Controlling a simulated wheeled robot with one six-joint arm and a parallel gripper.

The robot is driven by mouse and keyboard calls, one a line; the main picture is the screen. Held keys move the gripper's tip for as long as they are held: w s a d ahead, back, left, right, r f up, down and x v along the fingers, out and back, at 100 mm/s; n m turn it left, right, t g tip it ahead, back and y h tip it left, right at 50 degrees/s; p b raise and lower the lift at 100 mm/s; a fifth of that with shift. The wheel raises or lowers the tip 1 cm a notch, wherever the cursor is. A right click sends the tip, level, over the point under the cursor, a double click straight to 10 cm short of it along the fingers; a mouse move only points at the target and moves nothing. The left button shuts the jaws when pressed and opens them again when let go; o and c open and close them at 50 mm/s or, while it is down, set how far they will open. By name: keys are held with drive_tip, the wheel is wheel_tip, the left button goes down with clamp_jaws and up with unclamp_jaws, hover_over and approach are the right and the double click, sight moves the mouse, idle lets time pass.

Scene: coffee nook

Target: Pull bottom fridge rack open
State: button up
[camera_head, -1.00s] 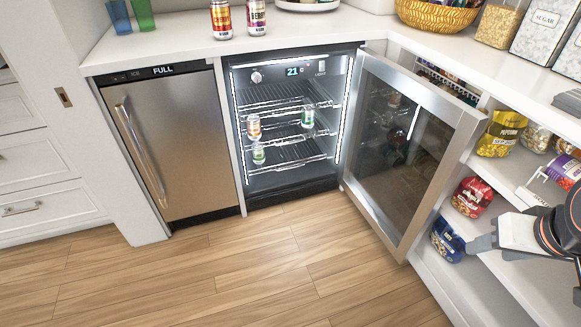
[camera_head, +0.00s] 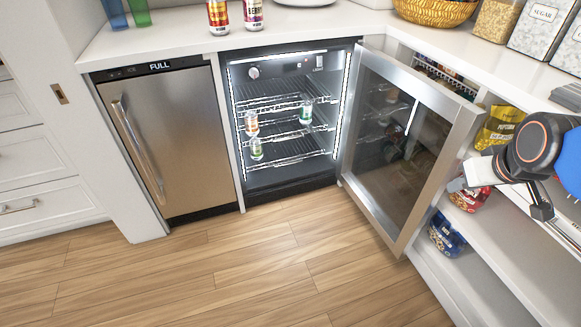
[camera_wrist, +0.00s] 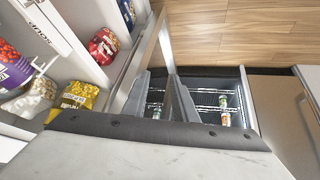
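The small fridge (camera_head: 335,58) stands open in the head view, with several wire racks inside. The bottom rack (camera_head: 297,151) is the lowest, appears pushed in, and has a green can (camera_head: 257,149) at its left. An orange can (camera_head: 251,122) and another green can (camera_head: 305,113) stand higher up. My gripper (camera_head: 456,184) is outside the fridge, to the right of the open glass door (camera_head: 395,140), apart from the rack. In the wrist view my gripper (camera_wrist: 160,90) shows two grey fingers apart with nothing held; fridge racks (camera_wrist: 205,93) show beyond them.
The open door stands between my gripper and the fridge interior in the head view. Shelves with a yellow popcorn bag (camera_head: 498,128) and a blue bag (camera_head: 445,234) are on the right. The wooden floor (camera_head: 240,270) in front is clear.

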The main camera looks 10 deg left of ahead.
drive_tip(key=w+a+f+n+t+y, duration=0.1)
drive_tip(key=w+a+f+n, duration=0.25)
drive_tip(key=w+a, duration=0.45)
drive_tip(key=w+a+f+n+t+y, duration=0.1)
drive_tip(key=w+a+f+n, duration=0.25)
drive_tip(key=w, duration=0.95)
drive_tip(key=w+a+f+n+t, duration=0.2)
drive_tip(key=w+a+f, duration=0.25)
drive_tip(key=w, duration=0.55)
drive_tip(key=w+a+f+n+t+y, duration=0.15)
drive_tip(key=w+a+f+n, duration=0.3)
drive_tip(key=a+f, duration=0.6)
drive_tip(key=w+a+f+n+t+y, duration=0.1)
drive_tip(key=w+a+f+n+y, duration=0.15)
drive_tip(key=w+a+f, duration=0.55)
drive_tip(key=s+a+f+n+y, duration=0.1)
drive_tip(key=s+a+f+n, duration=0.15)
drive_tip(key=f, duration=0.45)
drive_tip(key=s+a+f+n+y, duration=0.1)
drive_tip(key=a+f, duration=0.3)
drive_tip(key=f, duration=0.2)
drive_tip(key=s+a+f+n, duration=0.2)
drive_tip(key=a+f, duration=0.1)
drive_tip(key=f, duration=0.4)
drive_tip(key=x, duration=1.7)
drive_tip(key=shift+r, duration=0.4)
drive_tip(key=shift+w+a, duration=0.1)
drive_tip(key=shift+a, duration=0.05)
clamp_jaws()
